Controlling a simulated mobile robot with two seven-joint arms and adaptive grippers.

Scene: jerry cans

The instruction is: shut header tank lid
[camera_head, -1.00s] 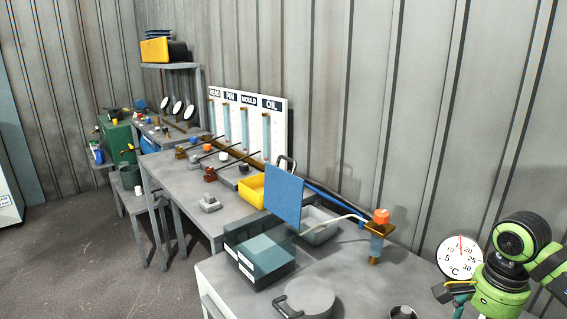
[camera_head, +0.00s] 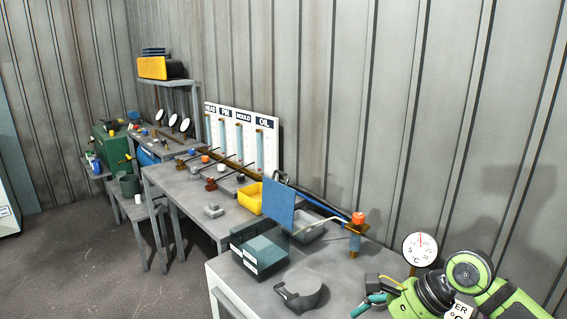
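A blue square panel (camera_head: 280,204) with a dark handle stands upright at the back edge of the near table, by a grey open tray (camera_head: 311,229). It looks like a raised lid, though I cannot tell for sure which vessel is the header tank. A round grey vessel (camera_head: 307,286) with a handle sits on the near table. My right gripper (camera_head: 363,294) comes in from the lower right. Its fingers look spread and empty, to the right of the grey vessel and apart from the blue panel. My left gripper is out of view.
A dark teal box (camera_head: 258,250) sits left of the grey vessel. A post with an orange cap (camera_head: 357,218) and a dial (camera_head: 420,247) stand behind my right gripper. A yellow bin (camera_head: 249,198) is farther back. Ribbed wall closes the back.

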